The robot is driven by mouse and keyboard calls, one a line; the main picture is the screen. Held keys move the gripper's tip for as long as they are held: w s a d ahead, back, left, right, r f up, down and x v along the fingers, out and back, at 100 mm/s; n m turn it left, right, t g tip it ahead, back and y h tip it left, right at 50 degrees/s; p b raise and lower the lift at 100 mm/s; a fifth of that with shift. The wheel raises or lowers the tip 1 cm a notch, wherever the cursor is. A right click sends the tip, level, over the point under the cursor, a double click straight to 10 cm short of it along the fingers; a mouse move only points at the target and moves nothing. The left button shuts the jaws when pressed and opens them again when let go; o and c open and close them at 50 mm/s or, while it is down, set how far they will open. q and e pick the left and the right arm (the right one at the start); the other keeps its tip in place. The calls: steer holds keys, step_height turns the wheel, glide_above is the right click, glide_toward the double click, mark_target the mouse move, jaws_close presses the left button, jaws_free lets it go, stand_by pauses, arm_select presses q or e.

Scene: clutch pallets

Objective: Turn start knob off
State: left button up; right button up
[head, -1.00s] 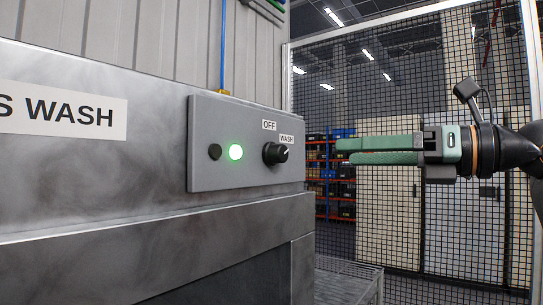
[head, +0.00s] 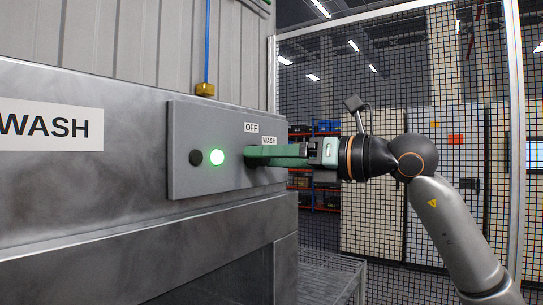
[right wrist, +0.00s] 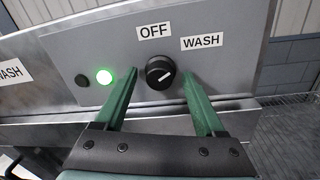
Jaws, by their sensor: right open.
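The black start knob (right wrist: 160,72) is on a grey control panel (right wrist: 60,45), below the OFF label (right wrist: 154,31) and the WASH label (right wrist: 202,41). Its white mark points to the upper right, toward WASH. My right gripper (right wrist: 161,82) is open, with one green finger on each side of the knob in the right wrist view; I cannot tell whether they touch it. In the head view the right gripper (head: 250,155) reaches the panel from the right and hides the knob. My left gripper is not in view.
A lit green light (head: 217,157) and a black button (head: 196,158) are left of the knob. The panel is on a metal washing machine (head: 120,180). A mesh fence (head: 400,90) stands behind my right arm, and a wire rack (head: 330,265) is at the lower right.

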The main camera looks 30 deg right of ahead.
jaws_close()
stand_by(0.5)
steer(key=shift+r+n+h+p, duration=0.1)
steer(key=shift+n+h+p, duration=0.4)
steer(key=shift+n+p, duration=3.6)
steer(key=n+b, duration=0.3)
jaws_free()
